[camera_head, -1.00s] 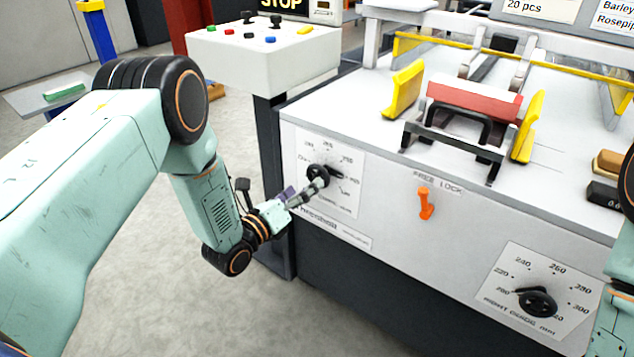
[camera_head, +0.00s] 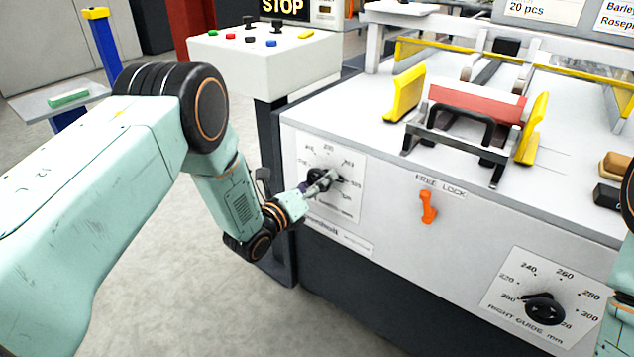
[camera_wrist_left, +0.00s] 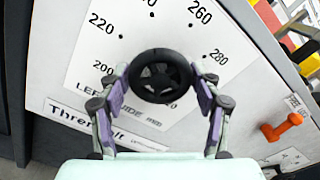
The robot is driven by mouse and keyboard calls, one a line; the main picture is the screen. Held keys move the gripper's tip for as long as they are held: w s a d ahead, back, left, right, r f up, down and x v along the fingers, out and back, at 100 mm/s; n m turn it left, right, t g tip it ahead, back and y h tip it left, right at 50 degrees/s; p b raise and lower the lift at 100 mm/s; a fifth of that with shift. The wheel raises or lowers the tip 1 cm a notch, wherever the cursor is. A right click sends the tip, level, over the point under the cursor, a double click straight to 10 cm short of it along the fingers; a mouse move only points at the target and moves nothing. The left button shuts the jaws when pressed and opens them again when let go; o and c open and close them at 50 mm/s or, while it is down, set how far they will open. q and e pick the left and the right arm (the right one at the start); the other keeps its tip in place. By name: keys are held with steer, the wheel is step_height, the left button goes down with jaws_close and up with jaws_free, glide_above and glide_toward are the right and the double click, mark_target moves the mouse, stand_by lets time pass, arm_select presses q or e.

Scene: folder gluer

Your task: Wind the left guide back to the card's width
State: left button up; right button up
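The left guide's black round knob (camera_head: 320,181) sits on a white dial plate on the machine's front; the left wrist view shows it large (camera_wrist_left: 161,76), with numbers 200 to 280 around it. My left gripper (camera_head: 325,184) is at this knob. In the left wrist view its purple-padded fingers (camera_wrist_left: 159,80) stand apart on either side of the rim, very close to it; firm contact does not show. The pointer's reading is hidden. The yellow left guide (camera_head: 405,93) stands on the machine top, left of a red piece (camera_head: 477,103). My right gripper is out of view.
An orange lever (camera_head: 428,207) under the "FREE LOCK" label hangs right of the left dial; it also shows in the wrist view (camera_wrist_left: 281,127). The right guide knob (camera_head: 543,309) is lower right. The yellow right guide (camera_head: 532,130) stands opposite. A button console (camera_head: 265,62) stands behind.

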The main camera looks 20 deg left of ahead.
arm_select(q)
steer(key=c, duration=0.6)
steer(key=shift+c, duration=0.2)
